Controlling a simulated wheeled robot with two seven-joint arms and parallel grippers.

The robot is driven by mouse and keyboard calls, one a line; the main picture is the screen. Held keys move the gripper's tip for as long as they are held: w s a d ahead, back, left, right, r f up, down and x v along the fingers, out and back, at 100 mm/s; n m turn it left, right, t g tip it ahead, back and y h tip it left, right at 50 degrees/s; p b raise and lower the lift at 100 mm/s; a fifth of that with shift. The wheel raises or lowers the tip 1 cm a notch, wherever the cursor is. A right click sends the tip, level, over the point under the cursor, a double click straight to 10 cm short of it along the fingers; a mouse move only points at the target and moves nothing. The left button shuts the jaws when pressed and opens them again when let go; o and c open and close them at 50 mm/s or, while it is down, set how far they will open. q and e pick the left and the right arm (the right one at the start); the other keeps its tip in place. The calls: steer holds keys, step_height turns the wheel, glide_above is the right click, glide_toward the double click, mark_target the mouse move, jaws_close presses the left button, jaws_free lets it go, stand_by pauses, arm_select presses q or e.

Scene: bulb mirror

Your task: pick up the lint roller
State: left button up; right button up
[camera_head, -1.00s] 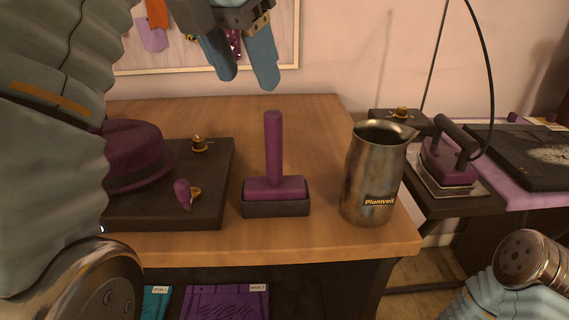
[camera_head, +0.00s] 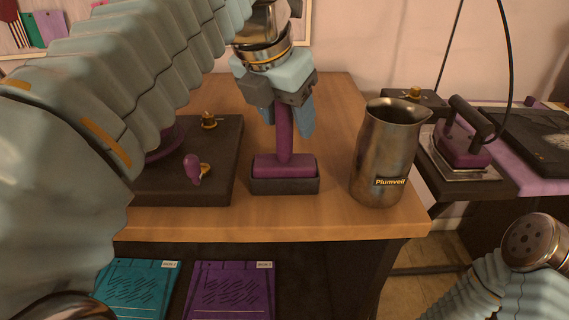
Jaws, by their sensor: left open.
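The purple lint roller (camera_head: 285,165) stands upright in a dark tray (camera_head: 285,186) near the front of the wooden table, its handle pointing up. My left gripper (camera_head: 287,122) points down over the handle, with its blue fingers beside the handle's upper part. The jaws are open, and the handle's top is hidden behind the gripper. The roller still sits in its tray. My right arm (camera_head: 533,245) shows at the lower right, but its gripper is not visible.
A metal pitcher (camera_head: 386,150) stands just right of the roller. At the left a dark board (camera_head: 222,160) holds a small purple knob (camera_head: 192,169) and a purple hat, mostly hidden by my left arm. An iron (camera_head: 461,140) rests on a side table at the right.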

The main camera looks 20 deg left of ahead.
arm_select(q)
steer(key=shift+w+f, duration=0.1)
steer(key=shift+f, duration=0.2)
jaws_close()
steer(key=shift+r, duration=0.1)
